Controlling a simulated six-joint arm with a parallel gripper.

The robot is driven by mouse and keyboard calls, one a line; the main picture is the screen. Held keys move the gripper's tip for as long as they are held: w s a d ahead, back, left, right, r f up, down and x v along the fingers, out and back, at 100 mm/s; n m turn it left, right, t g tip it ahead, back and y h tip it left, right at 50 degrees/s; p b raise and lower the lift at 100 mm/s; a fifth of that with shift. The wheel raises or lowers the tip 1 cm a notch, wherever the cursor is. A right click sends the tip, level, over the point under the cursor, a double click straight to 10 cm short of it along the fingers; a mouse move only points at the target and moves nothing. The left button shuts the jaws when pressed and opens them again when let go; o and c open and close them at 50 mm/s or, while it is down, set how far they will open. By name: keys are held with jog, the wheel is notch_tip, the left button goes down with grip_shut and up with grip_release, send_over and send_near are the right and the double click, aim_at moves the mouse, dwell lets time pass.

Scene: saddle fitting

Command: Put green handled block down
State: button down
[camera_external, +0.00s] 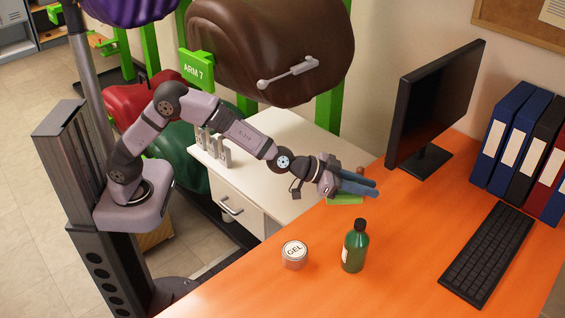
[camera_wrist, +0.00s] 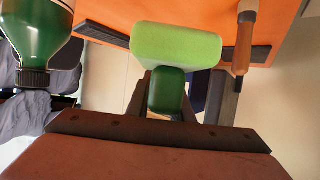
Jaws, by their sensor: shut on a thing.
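The green handled block has a light green body and a darker green handle. In the wrist view its light green body (camera_wrist: 176,45) lies beyond the fingers, and the dark green handle (camera_wrist: 167,90) is between them. My gripper (camera_wrist: 180,92) is shut on that handle. In the external view my gripper (camera_external: 372,187) is over the orange desk near its back left edge, with the light green block (camera_external: 345,199) just under the fingers. The fingers and wrist hide most of the block there. I cannot tell whether its underside touches the desk.
A green bottle (camera_external: 355,248) and a GEL jar (camera_external: 294,254) stand on the desk (camera_external: 420,270) in front of the gripper. A monitor (camera_external: 432,105), keyboard (camera_external: 488,254) and binders (camera_external: 530,145) are to the right. A wooden-handled tool (camera_wrist: 245,40) is near the block. A white cabinet (camera_external: 285,140) adjoins the desk.

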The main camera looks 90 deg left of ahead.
jog(key=shift+s+d+f, duration=0.1)
jog(key=shift+s+f, duration=0.1)
jog(key=shift+f, duration=0.25)
jog(key=shift+f, duration=0.1)
jog(key=shift+f+b, duration=0.35)
jog(key=shift+f, duration=4.55)
jog(key=shift+f, duration=0.1)
jog(key=shift+f, duration=0.15)
jog(key=c, duration=1.6)
grip_release()
jog(key=shift+o, duration=0.2)
